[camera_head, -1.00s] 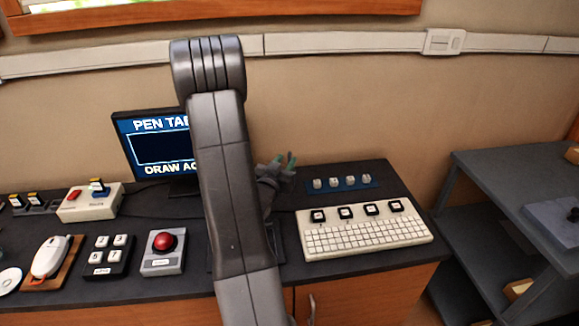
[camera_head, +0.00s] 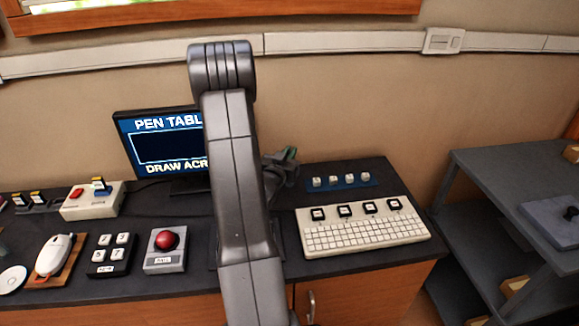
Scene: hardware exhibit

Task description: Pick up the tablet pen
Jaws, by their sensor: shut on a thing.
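My gripper (camera_head: 287,158) shows just right of my arm, above the desk and left of the blue strip of keys. The drawing tablet (camera_head: 213,257) is mostly hidden behind my arm; only a dark edge shows. The monitor (camera_head: 165,150) reading "PEN TABL..." stands at the back, its right side covered by my arm.
The dark desk (camera_head: 190,205) carries a cream keyboard (camera_head: 365,236), a blue strip with keycaps (camera_head: 345,183), a red trackball (camera_head: 165,241), a number pad (camera_head: 112,255), a white mouse (camera_head: 54,254) and a joystick box (camera_head: 92,201). A grey shelf (camera_head: 500,165) stands at right.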

